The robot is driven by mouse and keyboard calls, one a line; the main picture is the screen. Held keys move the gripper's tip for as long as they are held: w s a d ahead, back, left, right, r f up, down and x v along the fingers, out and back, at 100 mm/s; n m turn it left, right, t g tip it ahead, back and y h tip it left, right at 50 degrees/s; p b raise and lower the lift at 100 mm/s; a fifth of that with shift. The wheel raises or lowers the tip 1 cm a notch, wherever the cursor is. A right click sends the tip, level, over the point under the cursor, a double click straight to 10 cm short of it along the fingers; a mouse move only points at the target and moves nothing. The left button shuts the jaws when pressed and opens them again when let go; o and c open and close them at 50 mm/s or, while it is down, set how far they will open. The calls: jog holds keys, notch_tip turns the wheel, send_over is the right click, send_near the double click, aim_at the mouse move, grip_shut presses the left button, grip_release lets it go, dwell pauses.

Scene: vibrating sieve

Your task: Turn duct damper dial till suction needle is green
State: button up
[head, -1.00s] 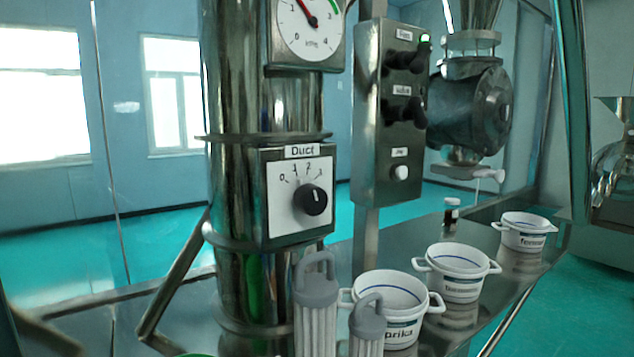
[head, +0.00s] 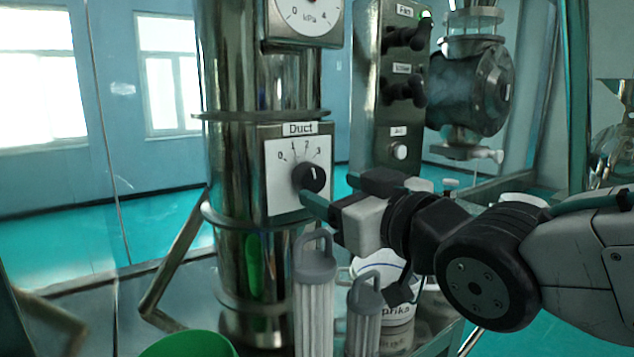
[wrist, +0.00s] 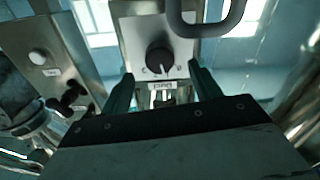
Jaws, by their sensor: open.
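The black duct damper dial (head: 308,177) sits on a white plate marked 0 to 3 under a "Duct" label. Its white line points roughly up, near the 2 to 3 side; I cannot read it exactly. The dial also shows in the wrist view (wrist: 160,60), upside down, ahead of my fingers. The suction gauge (head: 305,14) is cut off by the top edge in the head view; its needle and green zone are out of sight. My gripper (head: 345,190) is open and empty, just right of and in front of the dial; it also shows in the wrist view (wrist: 163,88).
A control box (head: 393,110) with black knobs and a white button stands right of the duct. Two grey-handled filter cartridges (head: 314,290) (head: 365,310) stand below the dial. A white paprika pot (head: 398,312) is partly behind my arm. A green round object (head: 188,346) is at the bottom.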

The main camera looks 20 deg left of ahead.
aim_at(316, 182)
jog(key=shift+x, duration=2.7)
jog(key=c, duration=1)
